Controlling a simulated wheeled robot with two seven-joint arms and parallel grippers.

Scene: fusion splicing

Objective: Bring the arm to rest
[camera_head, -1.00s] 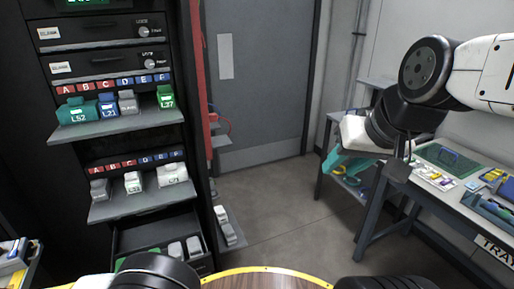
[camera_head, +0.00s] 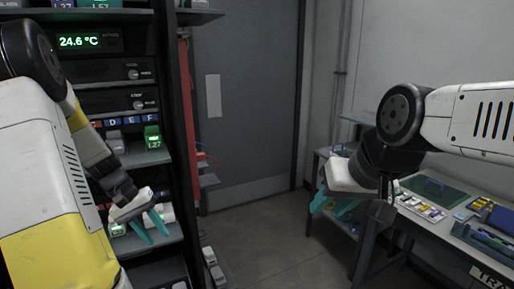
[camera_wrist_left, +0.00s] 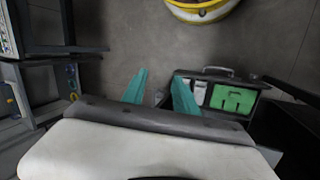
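My left arm comes in from the left in the head view, with its left gripper (camera_head: 158,237) hanging in front of the rack's lower shelf. Its two teal fingers are apart, with nothing seen between them. The left wrist view shows the same open fingers (camera_wrist_left: 159,78) over the grey floor. My right arm reaches in from the right, with its right gripper (camera_head: 330,208) near the side workbench (camera_head: 400,220). Its teal fingers point down and left, appear spread, and hold nothing that I can see.
A black rack (camera_head: 180,130) with labelled modules, including a green one (camera_head: 152,133), stands at the left. A grey door (camera_head: 240,100) is behind. A dark case with a green panel (camera_wrist_left: 232,98) shows in the left wrist view. The floor (camera_head: 260,235) between rack and workbench is clear.

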